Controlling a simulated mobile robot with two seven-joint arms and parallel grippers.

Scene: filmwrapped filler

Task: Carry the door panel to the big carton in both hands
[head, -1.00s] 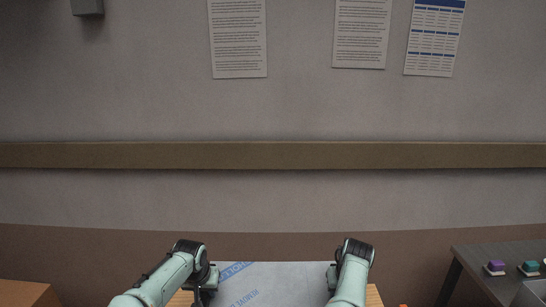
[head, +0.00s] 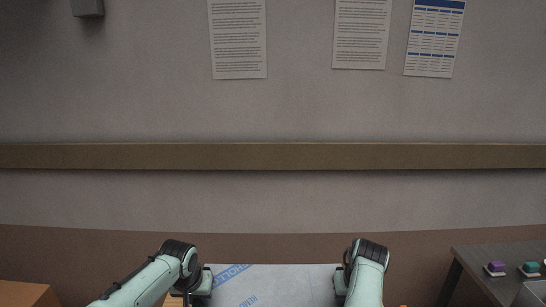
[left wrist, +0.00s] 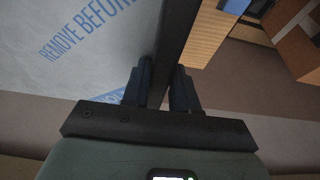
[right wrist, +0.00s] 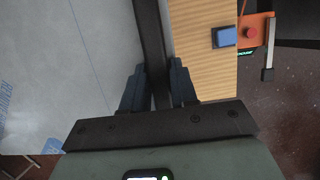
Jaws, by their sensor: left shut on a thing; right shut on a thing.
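The door panel (head: 275,285) is a flat pale grey sheet with blue printed film, at the bottom of the head view. It also shows in the left wrist view (left wrist: 85,50) and right wrist view (right wrist: 60,70), with a dark strip along each side edge. My left gripper (head: 203,284) is shut on its left edge; the strip runs between the fingers (left wrist: 160,88). My right gripper (head: 342,284) is shut on its right edge (right wrist: 158,88). A brown carton (head: 25,294) shows partly at the lower left; I cannot tell whether it is the big carton.
A wooden tabletop (right wrist: 205,65) lies below the panel, with a blue block (right wrist: 224,37) and an orange box with a red button (right wrist: 250,33) by its edge. A dark side table (head: 490,262) with purple and teal items stands at right. The wall is ahead.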

